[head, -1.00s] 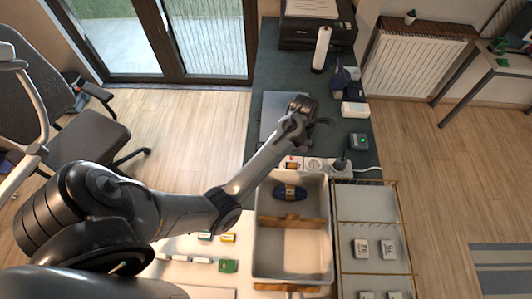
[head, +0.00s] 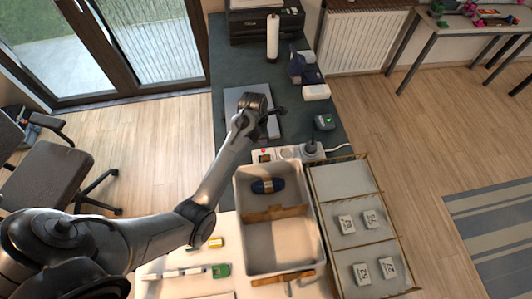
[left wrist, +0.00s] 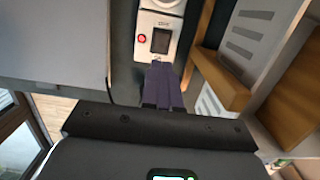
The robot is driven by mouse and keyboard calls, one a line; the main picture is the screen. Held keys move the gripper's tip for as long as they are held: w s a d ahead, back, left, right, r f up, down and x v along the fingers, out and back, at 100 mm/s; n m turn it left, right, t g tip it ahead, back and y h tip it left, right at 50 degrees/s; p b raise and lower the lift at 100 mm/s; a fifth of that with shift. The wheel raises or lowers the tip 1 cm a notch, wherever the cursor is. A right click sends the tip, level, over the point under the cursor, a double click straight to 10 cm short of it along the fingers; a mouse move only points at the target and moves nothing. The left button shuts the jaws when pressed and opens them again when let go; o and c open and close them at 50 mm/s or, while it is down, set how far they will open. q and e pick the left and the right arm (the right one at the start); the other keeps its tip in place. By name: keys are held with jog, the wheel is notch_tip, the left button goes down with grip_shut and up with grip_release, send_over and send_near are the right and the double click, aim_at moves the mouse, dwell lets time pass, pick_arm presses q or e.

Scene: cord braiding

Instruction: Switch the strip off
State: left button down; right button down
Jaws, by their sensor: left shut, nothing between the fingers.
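The white power strip (head: 288,153) lies on the dark desk behind the grey bin. Its switch end shows at the top of the left wrist view (left wrist: 158,18), with a small red round spot and a dark rectangular switch (left wrist: 160,40). My left gripper (head: 280,110) is over the desk, beyond the strip in the head view. Its dark purple fingers (left wrist: 161,70) are shut and empty, with their tips close to the strip's end. I cannot tell whether they touch it. My right gripper is not in view.
A black plug (head: 311,149) with a white cable sits at the strip's right end. The grey bin (head: 242,225) and the wire rack (head: 330,232) stand in front. A flat grey laptop-like slab (head: 236,103) lies under my left arm. A small dark device (head: 324,122) stands at right.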

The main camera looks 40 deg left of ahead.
pick_arm(q)
jog(key=f, duration=0.7)
jog(key=w+d+f+b, duration=0.1)
jog(key=f, duration=0.3)
jog(key=shift+f, duration=0.2)
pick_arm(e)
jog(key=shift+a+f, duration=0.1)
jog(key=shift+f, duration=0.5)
